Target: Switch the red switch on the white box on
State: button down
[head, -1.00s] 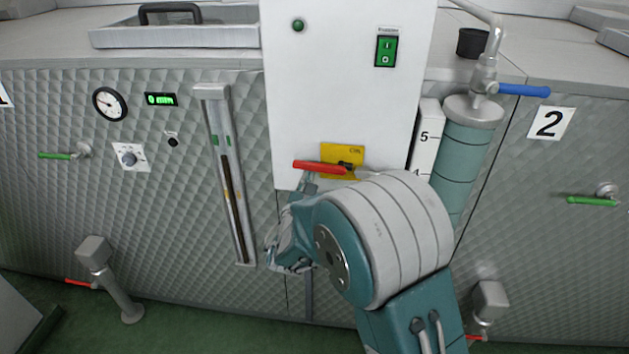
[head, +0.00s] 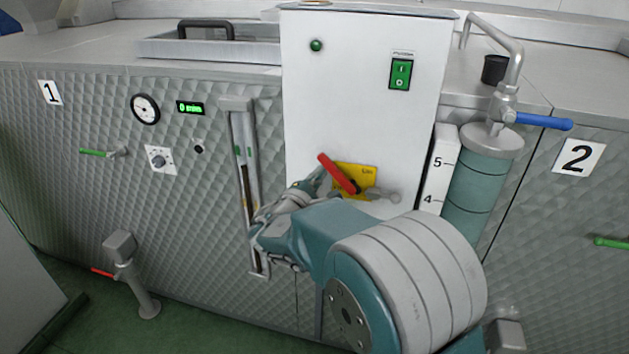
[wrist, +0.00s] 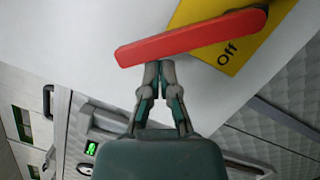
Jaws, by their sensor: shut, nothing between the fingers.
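The white box (head: 340,110) stands on the metal-clad machine. Low on its front is a yellow plate (head: 368,173) with the red switch (head: 336,172), a bar handle. The handle slants, its left end higher than its right. In the wrist view the red switch (wrist: 190,37) crosses the top, and the yellow plate (wrist: 262,38) reads "Off". My gripper (head: 320,180) is shut and empty, just below the handle's left part. In the wrist view my gripper (wrist: 160,66) has its tips at the handle's lower edge, seemingly touching it. My arm hides the area below the plate.
A green rocker switch (head: 400,74) and a green lamp (head: 316,45) are higher on the box. To the right are a teal cylinder (head: 474,190) and a blue-handled valve (head: 540,121). A sight-glass column (head: 243,170) stands left of my gripper.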

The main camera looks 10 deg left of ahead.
jog(key=d+m, duration=0.1)
jog(key=d+r+m, duration=0.1)
jog(key=d+m, duration=0.1)
jog(key=shift+d+r+g+h, duration=0.3)
jog(key=shift+r+g, duration=0.1)
jog(key=shift+d+r+m, duration=0.15)
jog(key=shift+m, duration=0.65)
jog(key=shift+a+m+g, duration=0.3)
jog(key=shift+d+r, duration=0.3)
jog(key=shift+d, duration=0.5)
jog(key=shift+a+f, duration=0.1)
jog(key=shift+a, duration=0.05)
jog(key=shift+a, duration=0.2)
